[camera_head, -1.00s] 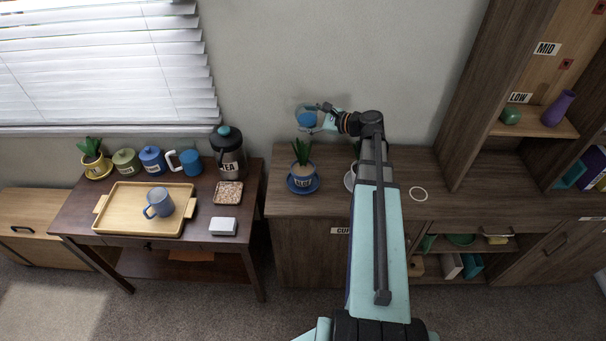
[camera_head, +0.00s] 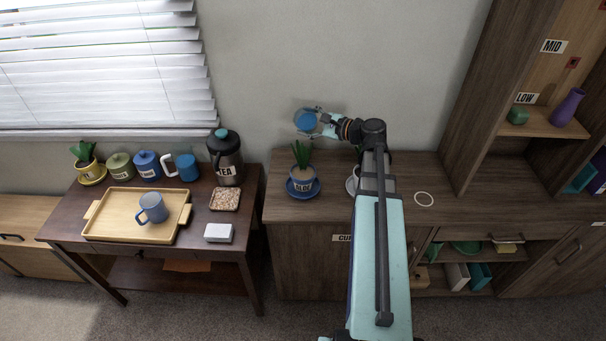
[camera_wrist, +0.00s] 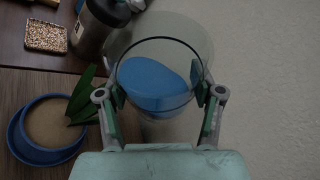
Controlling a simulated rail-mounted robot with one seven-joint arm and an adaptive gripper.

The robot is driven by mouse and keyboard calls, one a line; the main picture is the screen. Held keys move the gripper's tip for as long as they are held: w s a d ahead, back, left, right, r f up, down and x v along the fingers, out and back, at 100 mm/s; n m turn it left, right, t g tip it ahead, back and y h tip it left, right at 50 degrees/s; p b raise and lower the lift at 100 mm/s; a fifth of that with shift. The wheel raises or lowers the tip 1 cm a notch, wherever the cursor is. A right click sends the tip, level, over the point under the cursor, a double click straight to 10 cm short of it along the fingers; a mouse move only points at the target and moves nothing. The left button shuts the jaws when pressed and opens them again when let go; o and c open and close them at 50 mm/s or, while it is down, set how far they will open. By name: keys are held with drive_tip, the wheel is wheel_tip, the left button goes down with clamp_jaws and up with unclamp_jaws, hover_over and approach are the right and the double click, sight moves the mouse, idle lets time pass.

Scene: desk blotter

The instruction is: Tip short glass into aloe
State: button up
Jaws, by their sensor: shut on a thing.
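The short glass (camera_head: 298,117) is clear, with blue liquid (camera_head: 308,121) inside. My gripper (camera_head: 319,122) is shut on its sides and holds it in the air, above and just behind the aloe's leaf tips. The wrist view shows the glass (camera_wrist: 160,46) between the fingers of my gripper (camera_wrist: 160,95), with the liquid lying slanted in it. The aloe (camera_head: 302,153) stands in a blue pot labelled ALOE on a blue saucer (camera_head: 303,195), on the cabinet top. Its pot, soil and leaves show at left in the wrist view (camera_wrist: 85,95). I see no liquid leaving the glass.
A white round thing (camera_head: 352,183) is partly hidden behind my arm. The side table at left holds a tray (camera_head: 120,236) with a blue mug, canisters and a tea jug (camera_head: 226,158). The wall is close behind the glass.

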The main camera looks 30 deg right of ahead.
drive_tip(key=shift+r+n+t+b, duration=0.75)
drive_tip(key=shift+n+b, duration=0.65)
drive_tip(key=shift+b, duration=2.15)
drive_tip(key=shift+s+a+f+n+t+b, duration=0.15)
drive_tip(key=shift+n+b, duration=0.25)
drive_tip(key=shift+b, duration=0.7)
drive_tip(key=shift+d+f+n+t+b, duration=0.1)
drive_tip(key=shift+n+b, duration=0.3)
drive_tip(key=shift+b, duration=0.7)
drive_tip(key=shift+s+a+r+n+t+y+b, duration=0.15)
drive_tip(key=shift+r+n+t+y+b, duration=0.2)
drive_tip(key=shift+n+b, duration=0.95)
drive_tip(key=shift+m+b, duration=0.3)
drive_tip(key=shift+b, duration=0.75)
